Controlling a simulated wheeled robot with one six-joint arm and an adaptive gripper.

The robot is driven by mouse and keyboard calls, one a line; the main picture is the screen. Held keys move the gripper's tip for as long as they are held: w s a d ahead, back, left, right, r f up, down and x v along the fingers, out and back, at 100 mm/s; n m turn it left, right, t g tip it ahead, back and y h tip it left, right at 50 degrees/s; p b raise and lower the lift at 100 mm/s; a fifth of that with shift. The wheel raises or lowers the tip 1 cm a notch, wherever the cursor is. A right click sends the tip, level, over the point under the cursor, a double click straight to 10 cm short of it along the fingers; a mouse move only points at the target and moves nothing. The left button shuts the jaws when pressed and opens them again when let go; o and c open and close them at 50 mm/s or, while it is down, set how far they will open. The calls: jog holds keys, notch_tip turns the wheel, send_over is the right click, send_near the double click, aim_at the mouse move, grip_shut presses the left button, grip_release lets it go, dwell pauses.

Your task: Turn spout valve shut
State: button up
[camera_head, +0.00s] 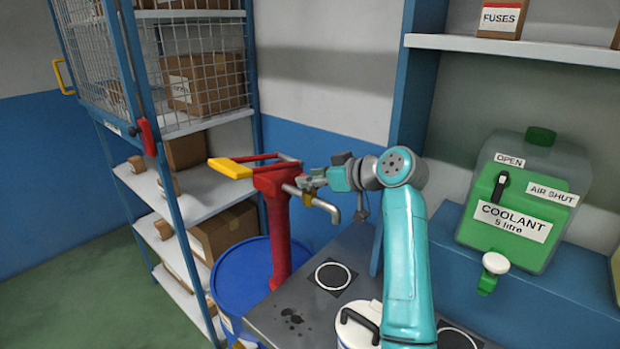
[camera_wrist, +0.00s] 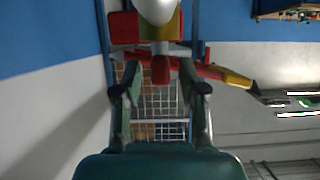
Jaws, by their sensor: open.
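A red hand pump (camera_head: 276,215) stands over the blue drum, with a yellow-ended handle (camera_head: 230,168) reaching left. Its grey metal spout (camera_head: 326,208) points right and bends down. My gripper (camera_head: 310,184) is at the spout beside the pump head, and the arm hides part of this area. In the wrist view my gripper (camera_wrist: 160,92) has its two fingers apart. A small red part (camera_wrist: 160,72) shows between and just beyond the fingertips, below the rounded grey spout (camera_wrist: 158,10). I cannot tell whether the fingers touch it, or which way the valve is turned.
A blue drum (camera_head: 238,277) stands under the pump. A grey bench (camera_head: 300,312) holds a white-lidded can (camera_head: 358,322) near my arm. A green coolant tank (camera_head: 530,190) with a white-knobbed tap stands at right. Caged shelves (camera_head: 195,200) with cartons are at left.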

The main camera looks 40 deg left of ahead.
jog(key=shift+a+f, duration=0.2)
jog(key=shift+a, duration=0.25)
grip_shut()
